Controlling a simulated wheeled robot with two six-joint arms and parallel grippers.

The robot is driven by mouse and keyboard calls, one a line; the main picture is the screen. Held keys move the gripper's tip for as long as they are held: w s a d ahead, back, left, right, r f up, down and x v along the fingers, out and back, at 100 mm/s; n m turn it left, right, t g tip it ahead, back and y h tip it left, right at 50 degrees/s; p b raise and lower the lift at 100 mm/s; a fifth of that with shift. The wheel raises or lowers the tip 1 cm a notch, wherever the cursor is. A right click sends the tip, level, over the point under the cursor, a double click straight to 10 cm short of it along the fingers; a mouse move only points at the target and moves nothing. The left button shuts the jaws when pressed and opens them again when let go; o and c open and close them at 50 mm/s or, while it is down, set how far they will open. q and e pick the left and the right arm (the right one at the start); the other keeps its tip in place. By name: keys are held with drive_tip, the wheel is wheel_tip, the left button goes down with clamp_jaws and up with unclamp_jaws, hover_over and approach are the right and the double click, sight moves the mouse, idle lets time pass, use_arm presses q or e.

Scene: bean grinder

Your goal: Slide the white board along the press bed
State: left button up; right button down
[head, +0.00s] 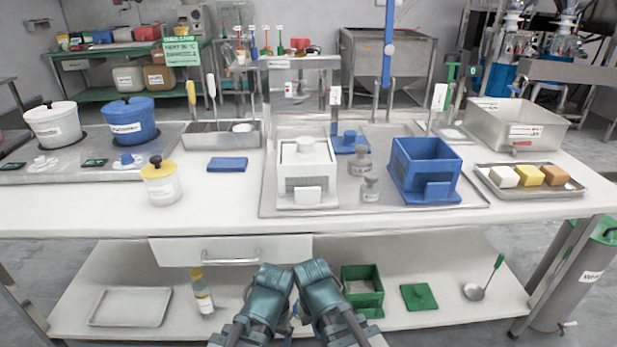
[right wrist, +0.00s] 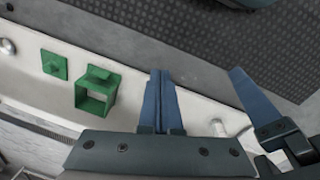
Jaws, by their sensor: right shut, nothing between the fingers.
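The grey press bed (head: 384,203) lies on the white worktop. On its left side stands a white box-shaped press (head: 306,176) with a round knob on top and a small white block at its front. I cannot make out a separate white board. A blue open box (head: 425,165) stands on the bed's right side. My right gripper (right wrist: 159,75) is shut and empty in the right wrist view, below the worktop's front. Blue finger parts (right wrist: 252,95) of my left gripper show beside it; their opening is unclear. Both my forearms show low in the head view, away from the bed.
Grey weights (head: 361,160) stand between the two boxes. A yellow-lidded jar (head: 160,182) and a blue pad (head: 228,164) lie left of the bed, a tray of blocks (head: 571,188) right. The worktop's front strip is clear. A green box (head: 363,289) sits on the lower shelf.

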drive_tip(key=w+r+m+t+p, duration=0.1)
drive_tip(key=w+r+p, duration=0.2)
drive_tip(key=r+p, duration=0.7)
drive_tip(key=w+a+r+m+t+p, duration=0.1)
drive_tip(key=w+r+p, duration=0.3)
drive_tip(key=r+p, duration=0.7)
drive_tip(key=w+r+m+t+y+p, duration=0.1)
drive_tip(key=w+r+p, duration=0.2)
drive_tip(key=r+p, duration=0.8)
wheel_tip(320, 180, up, 4)
drive_tip(key=shift+w+a+f, duration=0.15)
drive_tip(key=shift+w, duration=0.1)
